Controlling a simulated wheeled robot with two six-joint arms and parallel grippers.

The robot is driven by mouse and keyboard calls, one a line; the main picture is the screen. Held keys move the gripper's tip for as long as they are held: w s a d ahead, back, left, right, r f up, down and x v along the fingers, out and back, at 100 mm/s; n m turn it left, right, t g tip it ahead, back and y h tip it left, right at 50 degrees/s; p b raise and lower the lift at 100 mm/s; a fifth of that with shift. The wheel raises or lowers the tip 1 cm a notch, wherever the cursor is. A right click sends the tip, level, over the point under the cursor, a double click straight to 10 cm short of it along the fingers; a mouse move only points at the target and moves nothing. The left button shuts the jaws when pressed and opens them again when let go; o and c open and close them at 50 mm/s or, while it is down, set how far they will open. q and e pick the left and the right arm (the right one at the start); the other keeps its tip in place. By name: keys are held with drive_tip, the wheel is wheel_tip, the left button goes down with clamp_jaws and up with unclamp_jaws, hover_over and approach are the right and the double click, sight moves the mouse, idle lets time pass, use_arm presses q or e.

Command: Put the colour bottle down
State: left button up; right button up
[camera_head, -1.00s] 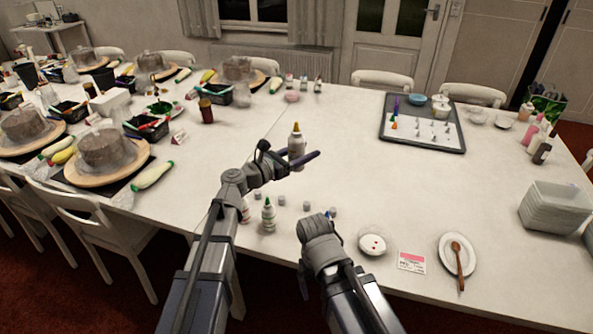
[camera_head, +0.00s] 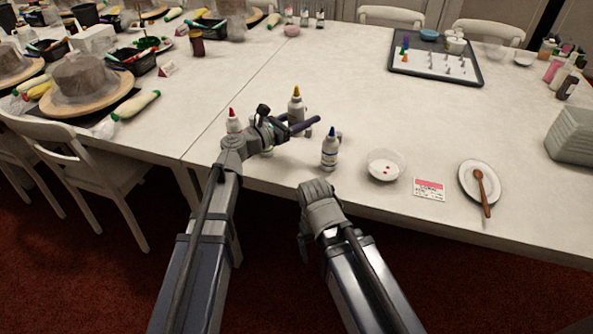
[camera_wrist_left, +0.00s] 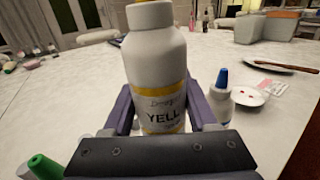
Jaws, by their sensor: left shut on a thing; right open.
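The colour bottle (camera_head: 297,108) is white with a yellow tip, and its label in the left wrist view (camera_wrist_left: 165,95) reads "YELL". My left gripper (camera_head: 302,121) is shut around it and holds it upright near the table's front edge. I cannot tell whether its base touches the table. A blue-capped bottle (camera_head: 330,152) stands just right of it. A red-capped bottle (camera_head: 234,124) stands to its left, partly behind my left arm. A green-capped bottle (camera_wrist_left: 45,168) shows at the wrist view's lower left. My right gripper (camera_head: 305,240) is open, pointing down before the table edge.
A bowl with red dots (camera_head: 384,166), a card (camera_head: 430,188) and a plate with a wooden spoon (camera_head: 466,180) lie to the right. A dark tray (camera_head: 400,68) sits at the back. The table middle (camera_head: 350,95) is clear. Covered cakes stand left.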

use_arm(q)
drive_tip(key=shift+f, duration=0.15)
wheel_tip(320, 180, down, 6)
drive_tip(key=b, duration=0.6)
drive_tip(key=shift+f, duration=0.15)
wheel_tip(320, 180, down, 3)
drive_tip(key=b, duration=0.3)
drive_tip(key=shift+f+b, duration=0.2)
drive_tip(key=shift+b, duration=0.2)
drive_tip(key=shift+f, duration=0.2)
drive_tip(key=o, duration=0.8)
drive_tip(key=shift+r, duration=0.2)
drive_tip(key=v, duration=1.2)
